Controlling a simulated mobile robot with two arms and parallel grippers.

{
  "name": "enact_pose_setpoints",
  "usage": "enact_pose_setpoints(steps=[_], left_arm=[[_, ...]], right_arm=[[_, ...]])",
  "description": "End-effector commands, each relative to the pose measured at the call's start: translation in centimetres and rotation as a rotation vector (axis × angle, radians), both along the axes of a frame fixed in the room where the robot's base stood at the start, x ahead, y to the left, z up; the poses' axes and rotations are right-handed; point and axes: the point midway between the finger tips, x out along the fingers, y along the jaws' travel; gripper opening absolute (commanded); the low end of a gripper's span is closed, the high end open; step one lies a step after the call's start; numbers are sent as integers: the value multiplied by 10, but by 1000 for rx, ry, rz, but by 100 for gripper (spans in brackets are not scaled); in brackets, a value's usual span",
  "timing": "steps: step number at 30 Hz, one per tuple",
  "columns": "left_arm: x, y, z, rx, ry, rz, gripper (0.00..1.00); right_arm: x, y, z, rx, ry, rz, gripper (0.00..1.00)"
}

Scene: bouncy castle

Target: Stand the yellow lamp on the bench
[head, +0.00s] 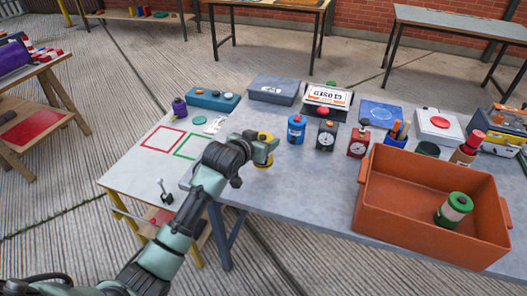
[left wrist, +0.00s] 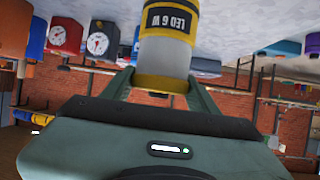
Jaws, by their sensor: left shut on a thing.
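The yellow lamp (head: 267,141) is in my left gripper (head: 255,147), over the left part of the grey bench (head: 300,187). In the left wrist view the lamp (left wrist: 166,50) shows a pale body, yellow bands and a black label reading LED 6 W. That view is upside down, and the lamp looks about upright. The left fingers are shut on it from both sides. I cannot tell whether its base touches the bench. My right gripper is not in view.
A blue canister (head: 296,129), a black dial timer (head: 326,136) and a red one (head: 358,141) stand to the right. Bench top around the lamp's front is clear.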

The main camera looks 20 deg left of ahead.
Motion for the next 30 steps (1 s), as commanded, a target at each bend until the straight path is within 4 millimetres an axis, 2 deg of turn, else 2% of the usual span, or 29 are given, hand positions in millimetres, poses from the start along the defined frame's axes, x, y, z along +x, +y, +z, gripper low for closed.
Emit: enact_pose_setpoints(steps=[3,9,12,24,25,27,30], left_arm=[[1,0,-6,0,-4,0,0],[0,-1,-37,1,-2,0,0],[0,-1,-44,0,-4,0,0],[1,0,-49,0,-5,0,0],[0,0,-50,1,-2,0,67],[0,0,-50,1,-1,0,81],[0,0,-50,1,-1,0,81]], right_arm=[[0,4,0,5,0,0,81],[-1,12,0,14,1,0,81],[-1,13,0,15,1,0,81],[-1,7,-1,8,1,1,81],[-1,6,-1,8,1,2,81],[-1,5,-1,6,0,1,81],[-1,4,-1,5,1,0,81]])
